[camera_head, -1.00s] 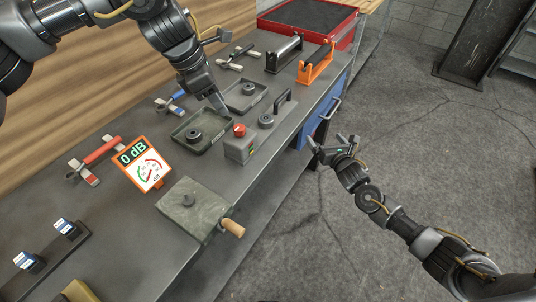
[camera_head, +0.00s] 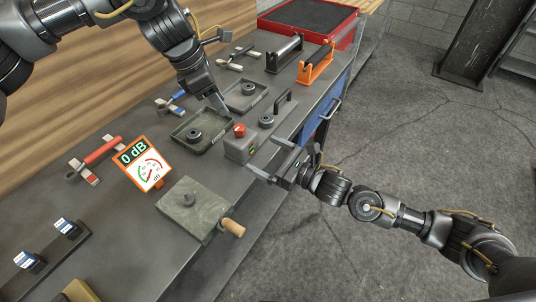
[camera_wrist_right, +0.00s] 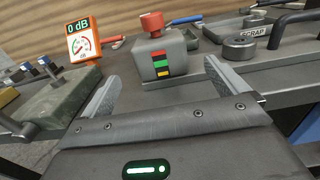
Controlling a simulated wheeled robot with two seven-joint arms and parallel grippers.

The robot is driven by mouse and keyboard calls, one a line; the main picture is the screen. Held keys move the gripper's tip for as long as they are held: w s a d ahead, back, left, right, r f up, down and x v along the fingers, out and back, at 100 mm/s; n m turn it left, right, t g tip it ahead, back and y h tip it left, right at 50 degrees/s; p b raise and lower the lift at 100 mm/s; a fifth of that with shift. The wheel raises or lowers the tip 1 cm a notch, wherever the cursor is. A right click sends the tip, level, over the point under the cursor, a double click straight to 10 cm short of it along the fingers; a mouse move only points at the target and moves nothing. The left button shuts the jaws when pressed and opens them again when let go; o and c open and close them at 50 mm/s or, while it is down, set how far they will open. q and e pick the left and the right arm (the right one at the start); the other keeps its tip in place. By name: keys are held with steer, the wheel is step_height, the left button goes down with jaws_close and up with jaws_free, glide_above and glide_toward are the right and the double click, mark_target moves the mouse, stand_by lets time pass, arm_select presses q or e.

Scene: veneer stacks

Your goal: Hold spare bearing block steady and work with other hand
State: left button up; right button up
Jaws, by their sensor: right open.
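Which object is the spare bearing block I cannot tell for certain. A dark round ring (camera_head: 193,134) sits in the near green tray (camera_head: 184,145), and another ring (camera_head: 248,88) sits in the tray behind it. My left gripper (camera_head: 221,106) points down at the near tray's right edge; its fingers overlap, so its opening is unclear. My right gripper (camera_head: 263,156) is open and empty at the bench's front edge, facing a grey box (camera_head: 236,151) with a red button (camera_head: 239,130). In the right wrist view the box (camera_wrist_right: 158,62) stands ahead, between the spread fingers.
A meter (camera_head: 145,163) reading 0 dB stands left. A grey-green plate (camera_head: 190,207) with a wooden handle lies in front. Roller stands and a red tray (camera_head: 345,40) are behind.

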mark_target(238, 127)
steer(key=x, duration=1.1)
steer(key=shift+c, duration=0.2)
steer(key=shift+d, duration=0.1)
steer(key=c, duration=2)
arm_select(q)
steer(key=shift+o, duration=0.8)
steer(key=shift+w+d+f+m+g, duration=0.3)
steer(key=shift+w+d+f+m, duration=0.15)
steer(key=shift+f+m, duration=0.2)
steer(key=shift+s+f, duration=0.1)
steer(key=shift+f, duration=0.05)
steer(key=shift+x, duration=3.85)
steer(key=shift+a, duration=0.1)
